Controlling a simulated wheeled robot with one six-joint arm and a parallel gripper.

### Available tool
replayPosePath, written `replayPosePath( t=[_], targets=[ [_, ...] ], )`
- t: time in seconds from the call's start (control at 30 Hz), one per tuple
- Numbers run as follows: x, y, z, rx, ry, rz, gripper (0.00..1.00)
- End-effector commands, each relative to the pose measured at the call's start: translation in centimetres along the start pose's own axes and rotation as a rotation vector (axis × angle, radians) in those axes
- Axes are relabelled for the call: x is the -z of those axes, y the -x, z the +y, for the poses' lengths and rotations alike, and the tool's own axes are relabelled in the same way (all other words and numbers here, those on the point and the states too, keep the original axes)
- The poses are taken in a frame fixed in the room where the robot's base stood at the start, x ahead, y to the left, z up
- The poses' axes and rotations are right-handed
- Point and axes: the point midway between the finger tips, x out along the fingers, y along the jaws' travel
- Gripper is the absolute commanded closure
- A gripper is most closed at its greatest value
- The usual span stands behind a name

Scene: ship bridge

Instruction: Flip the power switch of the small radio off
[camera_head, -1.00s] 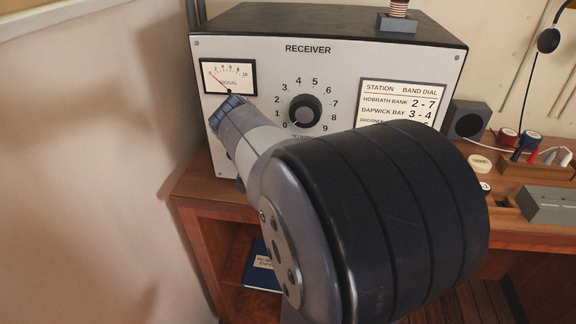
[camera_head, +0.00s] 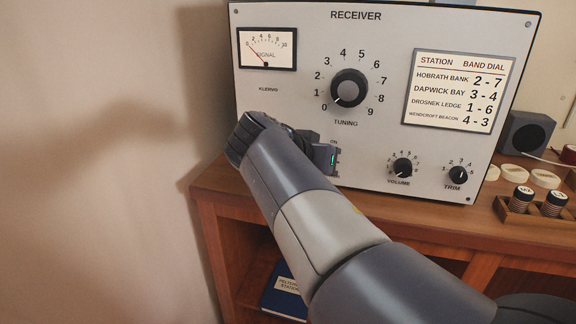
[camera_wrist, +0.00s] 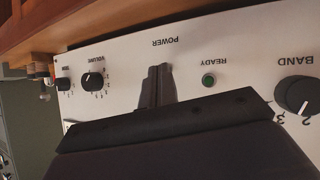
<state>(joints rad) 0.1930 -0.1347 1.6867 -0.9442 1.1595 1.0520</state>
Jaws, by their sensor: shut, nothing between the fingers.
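The radio is a pale-fronted box marked RECEIVER (camera_head: 385,50); its front panel (camera_wrist: 225,50) also fills much of the wrist view, upside down. The wrist view shows the word POWER, with my gripper (camera_wrist: 158,70) right at it. The fingers are shut together and empty, pointing at the panel. The power switch is not visible; the fingers seem to cover its place. I cannot tell whether they touch it. A green READY lamp (camera_wrist: 208,80) shows beside the fingers. In the head view my gripper (camera_head: 325,158) is at the panel's lower left, partly behind my arm.
The tuning knob (camera_head: 349,89) is above my gripper. The volume knob (camera_head: 402,168) and trim knob (camera_head: 458,175) are to its right. A band knob (camera_wrist: 298,95) shows in the wrist view. A small speaker (camera_head: 526,134) and a stamp rack (camera_head: 530,208) stand at right. A wall is close at left.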

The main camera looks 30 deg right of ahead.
Motion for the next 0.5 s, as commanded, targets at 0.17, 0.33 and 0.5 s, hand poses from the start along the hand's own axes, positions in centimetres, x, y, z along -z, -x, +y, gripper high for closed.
replayPosePath(
  t=[0.17,0.33,0.5],
  targets=[
    [-0.1,0.0,0.0,0.000,-0.011,0.033,1.00],
    [0.0,0.1,0.0,0.000,-0.011,0.031,1.00],
    [0.5,0.4,0.1,0.000,-0.011,0.031,1.00]
  ],
)
